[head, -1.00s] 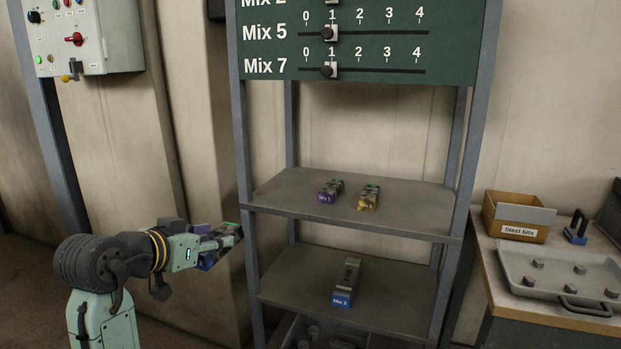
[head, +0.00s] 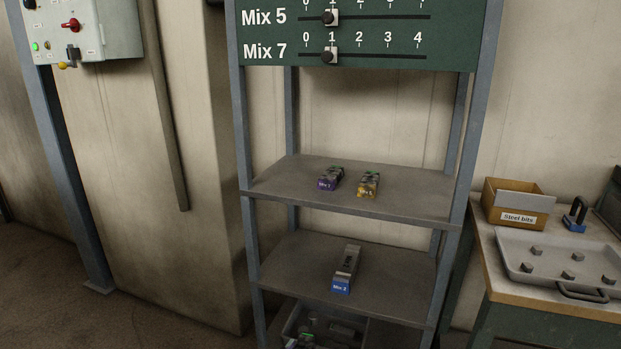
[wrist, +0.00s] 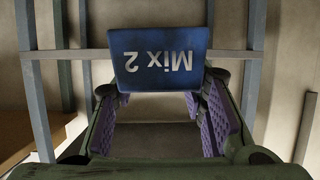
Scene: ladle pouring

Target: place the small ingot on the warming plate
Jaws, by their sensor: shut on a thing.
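My gripper (wrist: 160,88) is seen from behind in the wrist view, its purple-padded fingers closed on an ingot (wrist: 158,58). The ingot's blue end face reads "Mix 2", upside down in this view. The rest of its body is mostly hidden. The gripper and the held ingot do not show in the head view. I cannot make out a warming plate in either view.
A rack's upper shelf (head: 285,185) holds a purple-ended ingot (head: 330,178) and a yellow-ended ingot (head: 368,185). A longer blue-ended ingot (head: 346,268) lies below. A crate (head: 360,330) sits beneath. At right are a "Steel bits" box (head: 515,218) and a tray (head: 552,288).

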